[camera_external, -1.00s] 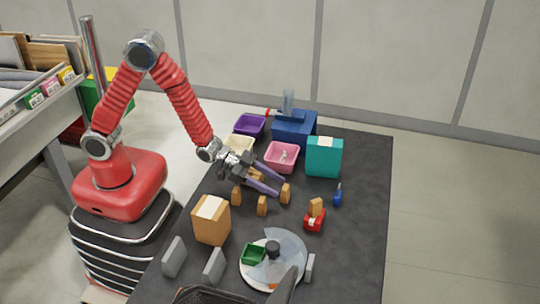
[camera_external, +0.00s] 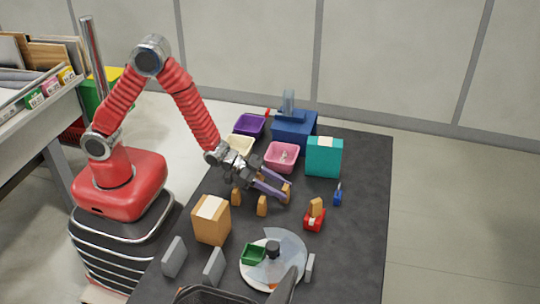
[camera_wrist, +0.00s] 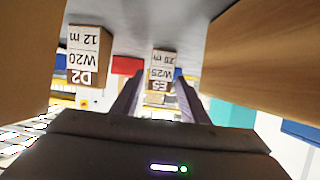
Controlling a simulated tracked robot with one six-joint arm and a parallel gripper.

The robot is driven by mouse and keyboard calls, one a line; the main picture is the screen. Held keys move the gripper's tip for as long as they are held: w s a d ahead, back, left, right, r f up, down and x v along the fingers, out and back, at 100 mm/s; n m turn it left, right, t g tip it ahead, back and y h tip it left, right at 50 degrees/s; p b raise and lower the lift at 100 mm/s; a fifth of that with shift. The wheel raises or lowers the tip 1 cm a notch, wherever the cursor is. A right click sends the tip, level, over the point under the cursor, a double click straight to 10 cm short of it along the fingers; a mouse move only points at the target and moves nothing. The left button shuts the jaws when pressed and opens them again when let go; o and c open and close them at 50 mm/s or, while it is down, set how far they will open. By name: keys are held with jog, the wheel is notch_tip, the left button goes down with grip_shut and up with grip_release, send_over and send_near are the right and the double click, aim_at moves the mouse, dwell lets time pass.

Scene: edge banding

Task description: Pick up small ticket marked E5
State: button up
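The small ticket marked E5 (camera_wrist: 160,72) is an orange-brown block with a white label, seen upside down in the wrist view. It shows between the two fingers of my gripper (camera_wrist: 160,97). In the external view my gripper (camera_external: 279,190) reaches low over the dark table, its two purple-grey fingers apart. A small orange block (camera_external: 287,190) stands at the fingertips there, partly hidden; its label cannot be read. I cannot tell whether the fingers touch it. The gripper is open.
A block marked D2 (camera_wrist: 88,55) stands left in the wrist view; large brown surfaces fill both sides. Small blocks (camera_external: 262,206) stand close by. A red item (camera_external: 314,222) with a block is right, a pink bin (camera_external: 270,165) behind, a turntable (camera_external: 291,247) in front.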

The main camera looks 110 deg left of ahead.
jog(key=c, duration=0.8)
jog(key=shift+c, duration=0.2)
notch_tip(320, 180, up, 10)
dwell(0.5)
dwell(0.4)
